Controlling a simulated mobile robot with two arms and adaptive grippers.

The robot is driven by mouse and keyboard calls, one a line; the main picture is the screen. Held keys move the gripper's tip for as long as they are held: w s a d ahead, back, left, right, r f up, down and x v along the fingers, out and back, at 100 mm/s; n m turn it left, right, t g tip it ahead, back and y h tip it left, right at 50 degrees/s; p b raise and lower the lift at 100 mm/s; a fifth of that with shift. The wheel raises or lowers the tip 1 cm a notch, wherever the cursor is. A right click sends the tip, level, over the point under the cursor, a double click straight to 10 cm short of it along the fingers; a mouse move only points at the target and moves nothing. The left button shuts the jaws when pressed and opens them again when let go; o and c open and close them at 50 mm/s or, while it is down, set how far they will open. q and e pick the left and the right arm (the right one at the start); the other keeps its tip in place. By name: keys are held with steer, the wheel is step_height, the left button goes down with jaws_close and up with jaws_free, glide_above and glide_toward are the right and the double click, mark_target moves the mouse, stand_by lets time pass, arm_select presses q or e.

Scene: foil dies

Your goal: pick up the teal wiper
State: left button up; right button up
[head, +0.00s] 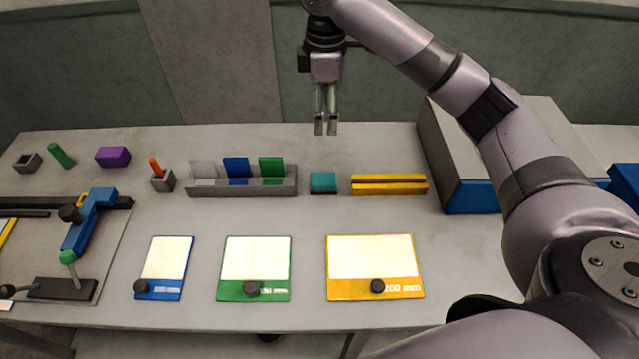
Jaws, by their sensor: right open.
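The teal wiper (323,183) is a small teal block on the table, between the grey rack and the yellow bar. My right gripper (325,126) is above the far part of the table, pointing down, higher than the wiper and behind it in the picture. Its fingers look close together with a narrow gap, and nothing is between them. My left gripper does not show.
A grey rack (240,190) with grey, blue and green plates stands left of the wiper, and a yellow bar (390,184) lies right. Blue, green and orange cards (375,260) lie in front. A large grey box (500,150) stands at right. A purple block (113,157) lies far left.

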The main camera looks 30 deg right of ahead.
step_height(320, 180, down, 4)
steer(key=f+b, duration=0.1)
steer(key=b, duration=0.3)
steer(key=p, duration=0.2)
glide_above(326, 178)
steer(key=f, duration=1)
steer(key=shift+a+f, duration=0.25)
steer(key=shift+a, duration=0.1)
steer(key=shift+f, duration=0.55)
steer(key=f, duration=0.4)
steer(key=shift+d+f+p, duration=0.1)
steer(key=shift+d+p, duration=0.2)
steer(key=shift+p, duration=0.1)
steer(key=shift+f, duration=0.55)
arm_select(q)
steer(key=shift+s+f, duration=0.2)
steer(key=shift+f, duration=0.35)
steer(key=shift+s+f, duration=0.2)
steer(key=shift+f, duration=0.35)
arm_select(e)
steer(key=shift+c, duration=0.5)
steer(key=c, duration=1.2)
